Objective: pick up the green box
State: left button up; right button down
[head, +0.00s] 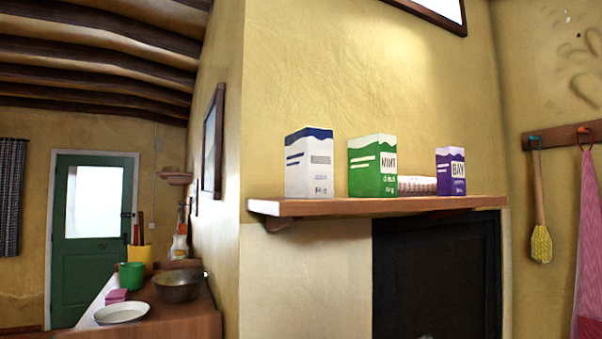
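The green box (372,170) stands upright on a wooden wall shelf (350,207). Neither of my grippers shows in the head view.
A folded checked cloth (416,185) lies on the shelf between the green and purple boxes. A dark recess (437,275) is below the shelf. At lower left, a counter holds a white plate (122,313), a bowl (178,286) and a green cup (132,275).

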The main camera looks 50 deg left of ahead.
aim_at(372, 173)
jog(key=u, duration=0.3)
jog(key=k, duration=0.4)
jog(key=u, duration=0.75)
jog(key=i, duration=0.45)
